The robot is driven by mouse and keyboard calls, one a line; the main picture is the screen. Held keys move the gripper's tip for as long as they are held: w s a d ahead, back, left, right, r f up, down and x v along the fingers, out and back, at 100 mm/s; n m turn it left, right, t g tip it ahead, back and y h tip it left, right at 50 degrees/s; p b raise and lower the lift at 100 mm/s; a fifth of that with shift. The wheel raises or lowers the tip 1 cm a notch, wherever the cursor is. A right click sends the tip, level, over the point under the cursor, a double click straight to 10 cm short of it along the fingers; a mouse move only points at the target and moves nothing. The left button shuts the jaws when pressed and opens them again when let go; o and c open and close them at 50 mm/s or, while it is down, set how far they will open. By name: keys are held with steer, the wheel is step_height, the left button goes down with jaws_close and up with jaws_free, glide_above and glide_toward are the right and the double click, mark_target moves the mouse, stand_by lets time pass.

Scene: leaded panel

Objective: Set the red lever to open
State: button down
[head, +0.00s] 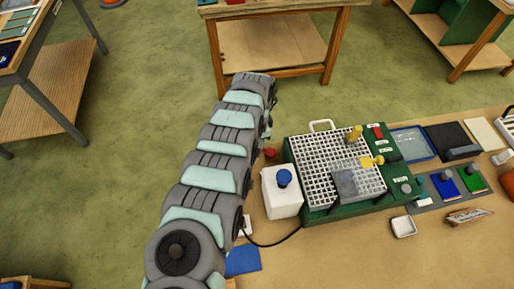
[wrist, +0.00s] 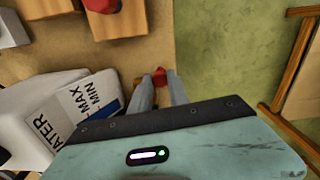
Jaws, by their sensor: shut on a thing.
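The red lever (wrist: 159,76) shows as a small red piece between the fingertips of my gripper (wrist: 160,82) in the wrist view. The two grey fingers are shut on it from both sides, and they hide part of it. In the head view a small red thing (head: 270,153), which looks like the same lever, is beside my arm, just behind the white water tank (head: 281,192). My fingers are hidden behind my arm there. I cannot tell from these views which position the lever is in.
The tank, with its MAX and MIN label (wrist: 88,96), is close left of my fingers in the wrist view. A green grinder with a white grid (head: 335,165) stands right of the tank. A black cable (head: 272,243) runs in front. Green floor lies beyond the bench edge.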

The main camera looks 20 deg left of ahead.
steer(key=m+b, duration=0.1)
steer(key=w+m+b, duration=0.1)
steer(key=m+b, duration=0.1)
steer(key=w+m+b, duration=0.1)
steer(key=b, duration=0.1)
steer(key=shift+w+d+f, duration=0.1)
steer(key=shift+d+f, duration=0.2)
steer(key=m+b, duration=0.1)
steer(key=w+m+b, duration=0.1)
steer(key=m+b, duration=0.1)
steer(key=shift+d+r, duration=0.15)
steer(key=shift+d, duration=0.25)
steer(key=shift+r+m, duration=0.1)
steer(key=shift+m, duration=0.2)
steer(key=c, duration=1.3)
jaws_free()
steer(key=shift+o, duration=0.2)
steer(key=shift+r, duration=0.2)
step_height(320, 180, up, 10)
steer(key=shift+r, duration=0.25)
